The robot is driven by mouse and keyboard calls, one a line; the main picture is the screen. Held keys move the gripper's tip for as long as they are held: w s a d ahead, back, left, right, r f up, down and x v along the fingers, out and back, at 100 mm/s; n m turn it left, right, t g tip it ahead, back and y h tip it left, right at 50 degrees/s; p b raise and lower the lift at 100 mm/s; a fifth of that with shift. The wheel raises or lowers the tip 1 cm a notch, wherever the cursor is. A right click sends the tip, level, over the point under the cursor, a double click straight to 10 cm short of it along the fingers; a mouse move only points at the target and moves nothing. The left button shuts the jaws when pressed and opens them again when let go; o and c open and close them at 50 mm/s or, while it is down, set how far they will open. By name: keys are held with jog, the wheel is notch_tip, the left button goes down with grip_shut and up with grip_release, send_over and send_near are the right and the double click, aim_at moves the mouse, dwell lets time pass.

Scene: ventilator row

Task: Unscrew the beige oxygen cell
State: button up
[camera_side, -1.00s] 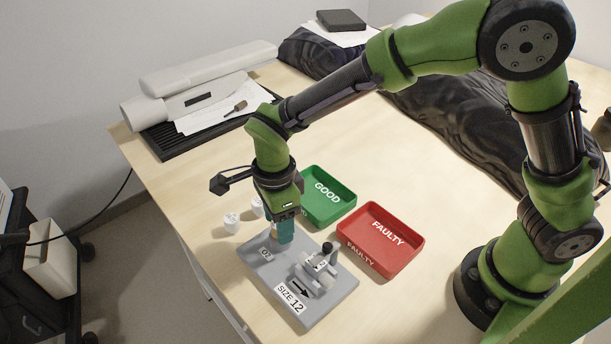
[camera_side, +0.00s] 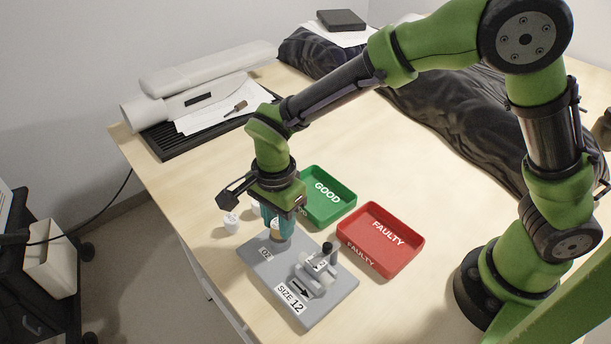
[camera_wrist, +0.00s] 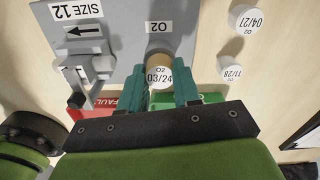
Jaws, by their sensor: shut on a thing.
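The beige oxygen cell (camera_wrist: 160,76), its top marked O2 03/24, stands in the O2 port of the grey plate (camera_side: 338,288). In the side view the cell (camera_side: 275,229) shows between the teal fingers of my gripper (camera_side: 277,226). In the wrist view my gripper (camera_wrist: 161,86) has one finger on each side of the cell and is shut on it. The base of the cell and the port thread are hidden.
Two white cells stand beside the plate, marked 04/27 (camera_wrist: 246,19) and 11/28 (camera_wrist: 231,69). A green GOOD tray (camera_side: 343,211) and a red FAULTY tray (camera_side: 392,262) lie close by. A grey clamp fixture (camera_side: 315,274) sits on the plate by the SIZE 12 label.

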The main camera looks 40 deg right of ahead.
jog(key=shift+n, duration=0.7)
jog(key=n, duration=0.5)
jog(key=shift+n, duration=0.3)
jog(key=n, duration=0.6)
jog(key=shift+r, duration=0.1)
jog(key=o, duration=0.9)
jog(key=shift+c, duration=0.2)
